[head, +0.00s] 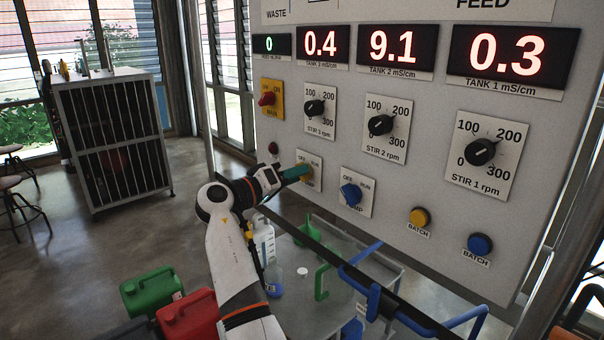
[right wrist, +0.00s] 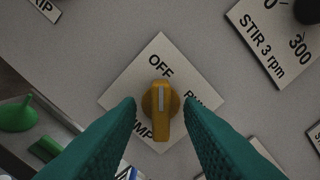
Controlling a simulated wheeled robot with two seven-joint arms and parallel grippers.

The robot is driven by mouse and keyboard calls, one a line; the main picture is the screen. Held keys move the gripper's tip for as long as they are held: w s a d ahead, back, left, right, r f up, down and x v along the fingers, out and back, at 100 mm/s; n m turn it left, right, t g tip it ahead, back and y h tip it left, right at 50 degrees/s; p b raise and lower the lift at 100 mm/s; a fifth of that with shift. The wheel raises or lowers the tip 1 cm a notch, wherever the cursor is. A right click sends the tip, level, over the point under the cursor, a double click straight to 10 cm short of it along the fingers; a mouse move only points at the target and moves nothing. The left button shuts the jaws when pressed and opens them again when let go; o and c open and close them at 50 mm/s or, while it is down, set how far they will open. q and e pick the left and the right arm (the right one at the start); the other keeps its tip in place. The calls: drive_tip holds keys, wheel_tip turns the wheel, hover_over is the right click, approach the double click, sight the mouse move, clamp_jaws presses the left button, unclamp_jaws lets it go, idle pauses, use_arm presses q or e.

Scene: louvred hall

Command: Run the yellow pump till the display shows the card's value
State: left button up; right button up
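The yellow pump knob (right wrist: 163,128) sits on a white OFF/RUN plate (right wrist: 125,88) in the right wrist view. Its white mark points at OFF. My right gripper (right wrist: 160,106) is open, with one teal finger on each side of the knob and a gap to both. In the head view the gripper (head: 300,172) is at the panel and hides much of the knob. The red displays read 0.4 for tank 3 (head: 322,45), 9.1 for tank 2 (head: 394,47) and 0.3 for tank 1 (head: 508,53). A small green display (head: 271,44) reads 0. I see no readable card. My left gripper is out of view.
A blue pump knob (head: 350,194) is just right of my gripper. Yellow (head: 420,217) and blue (head: 480,244) batch buttons sit lower right. A red-knobbed switch (head: 268,99) is upper left. Below are bottles, a green funnel and blue pipes (head: 385,295).

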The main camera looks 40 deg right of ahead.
drive_tip(key=shift+d, duration=0.55)
drive_tip(key=shift+c, duration=0.4)
clamp_jaws()
idle(1.1)
